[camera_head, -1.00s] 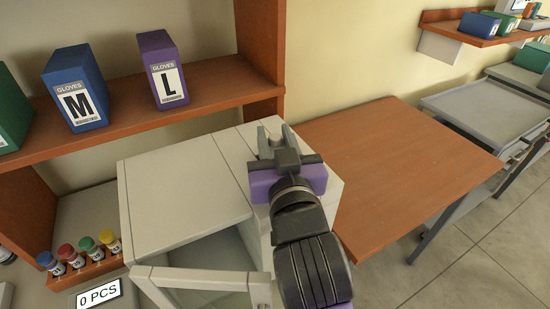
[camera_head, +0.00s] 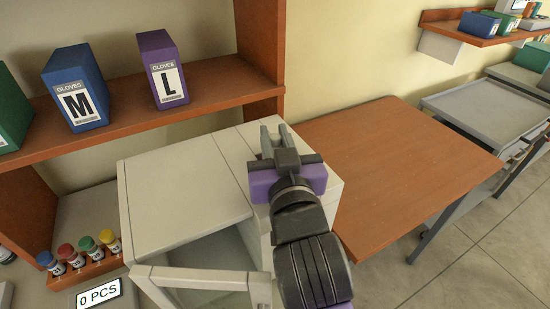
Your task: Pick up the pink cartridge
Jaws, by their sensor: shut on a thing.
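My gripper (camera_head: 274,133) is over the right part of the white incubator (camera_head: 180,185), seen from behind and above. Its two grey fingers point away from the camera, with a narrow gap between them. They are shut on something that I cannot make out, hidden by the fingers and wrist. No pink cartridge shows in the view. The purple block behind the fingers is part of my wrist.
The incubator's glass-fronted door (camera_head: 205,283) stands open toward the camera. A wooden table (camera_head: 410,170) on the right is bare. A blue M glove box (camera_head: 75,88) and a purple L glove box (camera_head: 163,70) stand on the shelf. Coloured-cap vials (camera_head: 85,250) stand lower left.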

